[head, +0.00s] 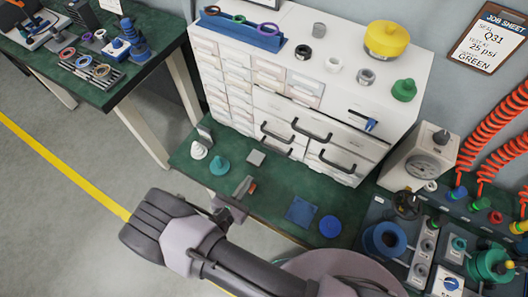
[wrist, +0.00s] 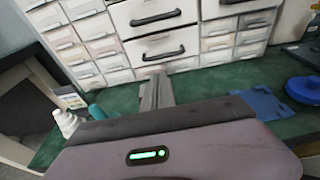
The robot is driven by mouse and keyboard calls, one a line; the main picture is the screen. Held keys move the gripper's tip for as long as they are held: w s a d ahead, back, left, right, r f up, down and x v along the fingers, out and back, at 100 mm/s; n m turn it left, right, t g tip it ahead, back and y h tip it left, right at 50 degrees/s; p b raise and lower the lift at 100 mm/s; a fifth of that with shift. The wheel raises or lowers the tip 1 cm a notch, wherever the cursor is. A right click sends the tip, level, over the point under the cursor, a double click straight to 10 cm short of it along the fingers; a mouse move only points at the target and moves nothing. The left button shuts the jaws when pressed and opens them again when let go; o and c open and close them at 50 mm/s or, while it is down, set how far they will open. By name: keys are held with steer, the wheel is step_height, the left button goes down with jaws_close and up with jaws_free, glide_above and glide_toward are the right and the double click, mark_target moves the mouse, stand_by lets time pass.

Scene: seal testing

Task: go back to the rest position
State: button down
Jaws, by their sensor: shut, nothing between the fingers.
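My gripper (head: 243,188) is over the green bench top (head: 274,205) in front of the drawer cabinet. Its narrow grey fingers also show in the wrist view (wrist: 156,92), together with nothing between them. The gripper is shut and empty. My arm reaches in from the bottom of the head view and hides part of the bench's front edge.
The white drawer cabinet (head: 225,75) rises behind; test equipment (head: 422,245) stands right.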

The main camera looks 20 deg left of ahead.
steer(key=w+d+r+m+g+h, duration=0.45)
steer(key=d+r+m, duration=0.35)
steer(key=r, duration=0.2)
steer(key=w+d+r+m+g+h, duration=0.45)
steer(key=d+r+m, duration=0.3)
steer(key=r, duration=0.25)
steer(key=s+d+r+m+y, duration=0.5)
steer(key=r+m, duration=0.5)
steer(key=m, duration=0.2)
steer(key=s+d+r+m+y, duration=0.6)
steer(key=d+r+m, duration=0.3)
steer(key=m, duration=0.3)
steer(key=shift+s+d+r+g+y, duration=0.2)
steer(key=shift+r+g+y, duration=0.25)
steer(key=shift+r, duration=0.45)
